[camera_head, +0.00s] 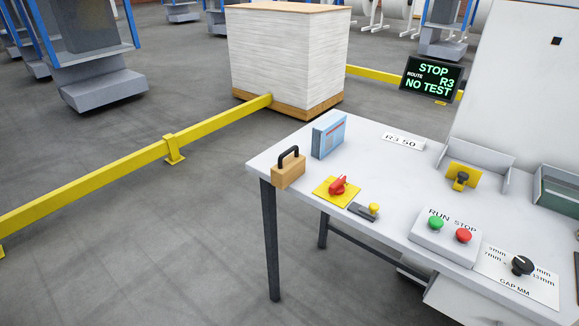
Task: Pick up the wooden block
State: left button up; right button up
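The wooden block (288,176) is a small tan block with a black arched handle (289,154) on top. It stands upright on the left end of the white table (384,194), close to the table's front left edge. Neither of my grippers shows in the head view, so nothing is seen touching the block.
Right of the block are a blue box (328,134), a red switch (338,186) on a yellow plate, a small lever (372,209) and a RUN/STOP button box (446,236). A yellow rail (110,191) crosses the floor behind.

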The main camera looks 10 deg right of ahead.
aim_at(288, 169)
jog(key=i+j+z, duration=0.1)
jog(key=z, duration=0.45)
jog(key=i+j+z, duration=0.15)
jog(key=j+z, duration=0.15)
jog(key=j, duration=0.15)
jog(key=j+z, duration=0.25)
jog(key=j, duration=0.2)
jog(key=i+j+z, duration=0.1)
jog(key=j, duration=0.4)
jog(key=i+j, duration=0.1)
jog(key=j, duration=0.4)
jog(key=z, duration=0.05)
